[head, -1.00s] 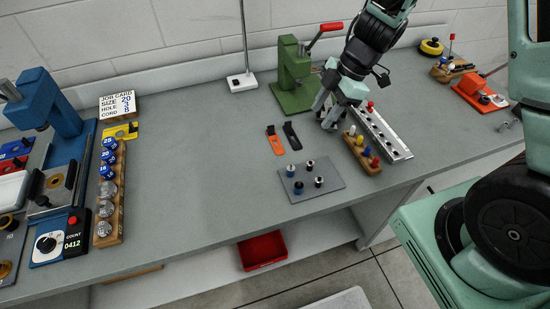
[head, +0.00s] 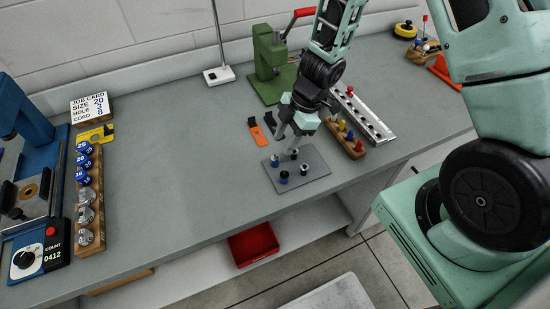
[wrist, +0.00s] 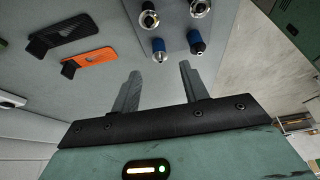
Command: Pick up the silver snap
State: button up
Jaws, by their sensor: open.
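A grey plate (head: 316,162) near the front of the bench carries several small snap pieces. Two are silver with dark parts (head: 305,169); they show as shiny silver rings in the wrist view (wrist: 150,16), (wrist: 200,8). The other two have blue bodies (head: 284,177) and show nearer my fingers in the wrist view (wrist: 159,48). My gripper (head: 289,142) points down over the back edge of the plate, close to the pieces. Its fingers are apart and nothing is between them in the wrist view (wrist: 159,74). My fingers partly cover the back of the plate in the head view.
A wooden block with coloured knobs (head: 345,138) and a metal rail (head: 365,118) stand to the right. A green press (head: 268,62) stands behind. Bench left of the plate is clear.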

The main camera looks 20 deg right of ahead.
aim_at(275, 156)
jog(key=b+x, duration=0.1)
jog(key=x, duration=0.3)
jog(key=shift+a+f, duration=0.15)
jog(key=shift+a, duration=0.05)
grip_shut()
